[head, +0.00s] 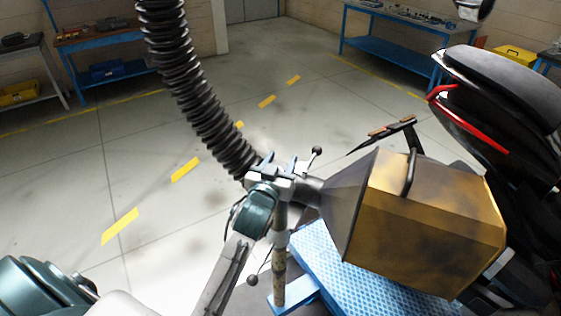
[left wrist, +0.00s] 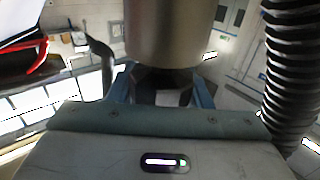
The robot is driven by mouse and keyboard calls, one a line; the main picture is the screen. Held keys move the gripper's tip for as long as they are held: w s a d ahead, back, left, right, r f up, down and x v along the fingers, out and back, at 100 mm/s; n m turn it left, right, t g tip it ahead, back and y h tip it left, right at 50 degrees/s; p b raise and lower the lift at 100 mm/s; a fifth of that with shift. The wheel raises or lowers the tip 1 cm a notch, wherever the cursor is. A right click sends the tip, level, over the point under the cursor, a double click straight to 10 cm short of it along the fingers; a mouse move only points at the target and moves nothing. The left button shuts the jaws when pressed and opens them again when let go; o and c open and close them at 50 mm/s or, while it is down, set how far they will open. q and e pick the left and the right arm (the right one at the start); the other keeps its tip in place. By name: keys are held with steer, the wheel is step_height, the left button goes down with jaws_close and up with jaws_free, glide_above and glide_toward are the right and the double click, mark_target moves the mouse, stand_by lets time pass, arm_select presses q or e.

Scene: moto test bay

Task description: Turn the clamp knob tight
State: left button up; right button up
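My left gripper (head: 281,165) is at the joint between the black corrugated hose and the neck of the yellow hood (head: 430,225). In the left wrist view its two blue fingers (left wrist: 162,88) stand well apart, below a metal pipe (left wrist: 175,30). A dark shape lies between or behind them. I cannot tell if it is the clamp knob, or if the fingers touch it. A thin lever with a black ball end (head: 317,151) sticks up just right of the gripper, and another ball-ended lever (head: 252,280) is lower on the post. My right gripper is out of view.
The corrugated hose (head: 190,85) hangs close behind the left gripper. A worn post (head: 279,270) stands under the joint, beside a blue textured platform (head: 335,270). A motorcycle (head: 500,100) is at the right. Workbenches line the back; the floor at left is clear.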

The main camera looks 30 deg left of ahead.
arm_select(q)
steer(key=c, duration=0.4)
